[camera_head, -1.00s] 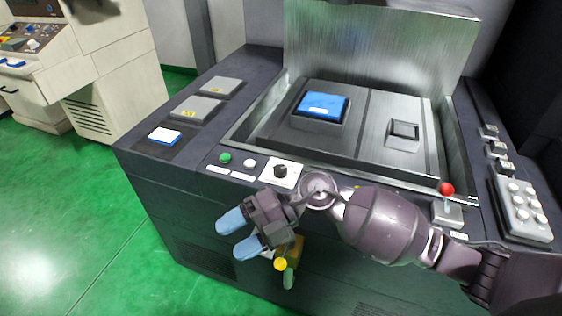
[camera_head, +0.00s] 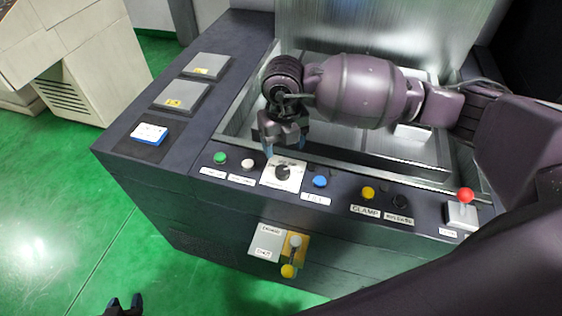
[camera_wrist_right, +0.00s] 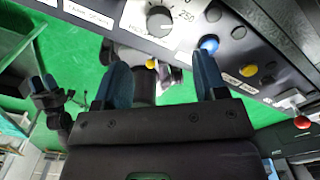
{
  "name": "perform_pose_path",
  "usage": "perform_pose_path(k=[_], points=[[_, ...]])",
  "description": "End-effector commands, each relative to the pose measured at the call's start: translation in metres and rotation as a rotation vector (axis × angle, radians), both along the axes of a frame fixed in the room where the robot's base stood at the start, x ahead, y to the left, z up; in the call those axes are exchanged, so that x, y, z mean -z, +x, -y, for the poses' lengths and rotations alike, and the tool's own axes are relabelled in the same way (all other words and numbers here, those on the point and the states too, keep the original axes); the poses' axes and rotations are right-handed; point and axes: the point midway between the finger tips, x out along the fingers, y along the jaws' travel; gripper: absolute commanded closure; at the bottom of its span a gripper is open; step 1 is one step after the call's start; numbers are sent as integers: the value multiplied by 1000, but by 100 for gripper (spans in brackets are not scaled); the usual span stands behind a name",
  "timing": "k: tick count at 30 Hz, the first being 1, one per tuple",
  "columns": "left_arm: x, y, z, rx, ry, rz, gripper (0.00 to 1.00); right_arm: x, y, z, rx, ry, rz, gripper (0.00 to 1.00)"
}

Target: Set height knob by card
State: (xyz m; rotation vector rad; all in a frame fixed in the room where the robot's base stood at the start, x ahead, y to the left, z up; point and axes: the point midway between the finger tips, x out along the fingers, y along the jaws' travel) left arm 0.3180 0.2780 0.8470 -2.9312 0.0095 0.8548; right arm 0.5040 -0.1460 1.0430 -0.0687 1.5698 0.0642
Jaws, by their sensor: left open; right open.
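The height knob (camera_head: 283,172) is a black dial on a white plate on the machine's front panel. In the right wrist view the knob (camera_wrist_right: 160,21) shows grey, beside a printed "250". My right gripper (camera_head: 284,147) is open and empty just behind the plate, apart from the knob. Its blue fingers (camera_wrist_right: 162,78) frame no held object. A blue and white card (camera_head: 149,134) lies on the dark left ledge; its print is too small to read. My left gripper (camera_head: 124,303) shows only its tips at the bottom edge; it also appears open in the wrist view (camera_wrist_right: 44,86).
Green (camera_head: 220,158), white (camera_head: 247,164), blue (camera_head: 320,181) and yellow (camera_head: 368,193) buttons flank the knob. A red-topped lever (camera_head: 465,196) stands at right. A yellow-knobbed lever (camera_head: 288,270) juts from the front face. My right arm covers much of the work tank.

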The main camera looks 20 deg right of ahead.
Motion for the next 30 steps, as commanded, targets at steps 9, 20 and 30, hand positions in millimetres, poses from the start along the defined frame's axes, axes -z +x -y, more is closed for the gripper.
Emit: perform_pose_path(k=[9,20,30], points=[[-7,1,0,2,1,2,57,54,-1,0,1,2,-4,34],[-8,1,0,2,1,-2,57,90,-1,0,-2,2,-2,34],[-7,0,-1,1,1,-6,57,93,-1,0,-2,2,-1,36]])
